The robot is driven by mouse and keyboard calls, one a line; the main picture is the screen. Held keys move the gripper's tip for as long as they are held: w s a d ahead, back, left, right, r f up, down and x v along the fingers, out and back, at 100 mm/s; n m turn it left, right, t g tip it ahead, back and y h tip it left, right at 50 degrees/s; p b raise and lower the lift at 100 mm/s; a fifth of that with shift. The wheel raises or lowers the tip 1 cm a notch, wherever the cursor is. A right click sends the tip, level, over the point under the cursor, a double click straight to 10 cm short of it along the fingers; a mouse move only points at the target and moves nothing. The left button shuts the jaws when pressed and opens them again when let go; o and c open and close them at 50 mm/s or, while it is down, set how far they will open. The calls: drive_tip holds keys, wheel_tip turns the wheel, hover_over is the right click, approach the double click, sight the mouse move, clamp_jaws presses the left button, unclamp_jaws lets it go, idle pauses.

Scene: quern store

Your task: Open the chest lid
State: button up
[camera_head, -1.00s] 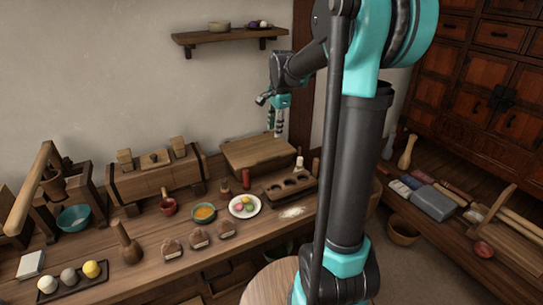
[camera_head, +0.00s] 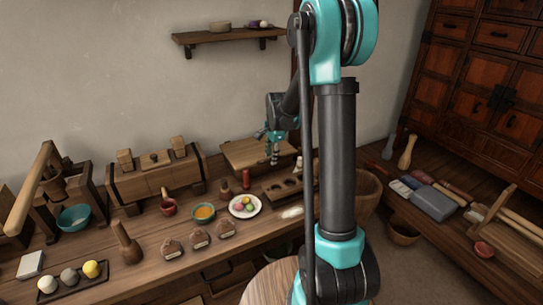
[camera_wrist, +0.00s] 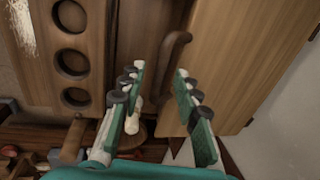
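The chest (camera_head: 243,152) is a low wooden box with a flat, pale brown lid, at the back of the bench against the wall; its lid looks shut. In the wrist view, the lid (camera_wrist: 245,55) fills the right side, and a dark curved handle (camera_wrist: 172,52) stands at its edge. My gripper (camera_head: 273,162) is over the right front part of the chest in the head view. In the wrist view my gripper (camera_wrist: 160,72) is open, its green fingers apart. The handle appears ahead of the gap between them. I cannot tell whether any finger touches it.
A wooden block with round hollows (camera_head: 283,188) lies close in front of the chest. A pale-topped bottle (camera_head: 298,166) is to the right. A shelf (camera_head: 228,36) hangs above.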

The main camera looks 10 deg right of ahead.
clamp_jaws()
idle(0.5)
